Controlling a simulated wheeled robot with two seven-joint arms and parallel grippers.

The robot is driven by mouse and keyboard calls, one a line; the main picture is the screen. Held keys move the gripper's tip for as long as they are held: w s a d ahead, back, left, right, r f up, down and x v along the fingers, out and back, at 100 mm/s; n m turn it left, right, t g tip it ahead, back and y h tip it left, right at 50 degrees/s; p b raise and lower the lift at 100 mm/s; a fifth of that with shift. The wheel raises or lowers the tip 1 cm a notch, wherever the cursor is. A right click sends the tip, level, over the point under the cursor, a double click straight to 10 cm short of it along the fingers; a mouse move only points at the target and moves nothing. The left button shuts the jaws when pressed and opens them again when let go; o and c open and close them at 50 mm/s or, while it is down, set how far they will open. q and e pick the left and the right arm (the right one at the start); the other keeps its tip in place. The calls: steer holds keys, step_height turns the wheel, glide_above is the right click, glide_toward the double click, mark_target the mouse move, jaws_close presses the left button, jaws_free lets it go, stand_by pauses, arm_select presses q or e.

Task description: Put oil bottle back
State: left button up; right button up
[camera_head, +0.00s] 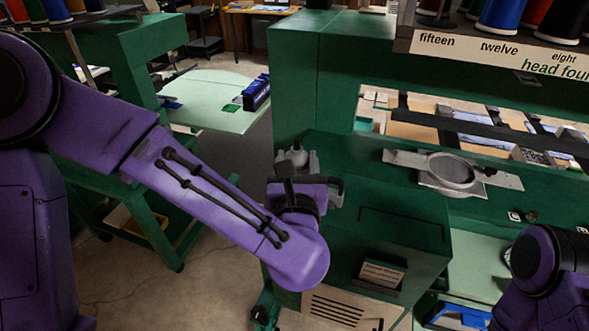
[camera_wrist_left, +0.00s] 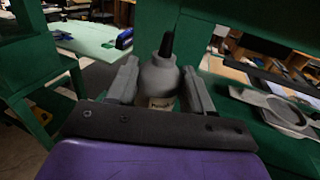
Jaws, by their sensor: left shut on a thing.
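The oil bottle (camera_wrist_left: 158,77) is grey and rounded with a dark pointed spout and a pale label low on its body. It stands upright between the two fingers of my left gripper (camera_wrist_left: 160,88) in the left wrist view. The gripper is shut on it. In the head view the bottle (camera_head: 294,156) shows only partly behind my left gripper (camera_head: 305,172), at the left end of the green machine bed. Its base is hidden, so I cannot tell whether it touches the surface. My right gripper is out of view; only part of my right arm shows at the lower right.
The green machine (camera_head: 400,225) has a grey ring-shaped hoop plate (camera_head: 452,172) on its bed, right of the bottle. Thread spools (camera_head: 501,14) stand above a numbered sign. A pale green table (camera_head: 212,97) with a dark blue item (camera_head: 257,92) stands behind at left.

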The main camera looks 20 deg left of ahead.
arm_select(q)
steer(key=w+f, duration=0.1)
steer(key=w+a+f, duration=0.1)
steer(key=f, duration=0.1)
steer(key=shift+w+p, duration=0.15)
steer(key=shift+p, duration=0.2)
step_height(320, 180, down, 3)
steer(key=shift+r, duration=0.1)
steer(key=shift+f, duration=0.4)
steer(key=o, duration=1.1)
steer(key=shift+c, duration=0.2)
steer(key=shift+r, duration=0.1)
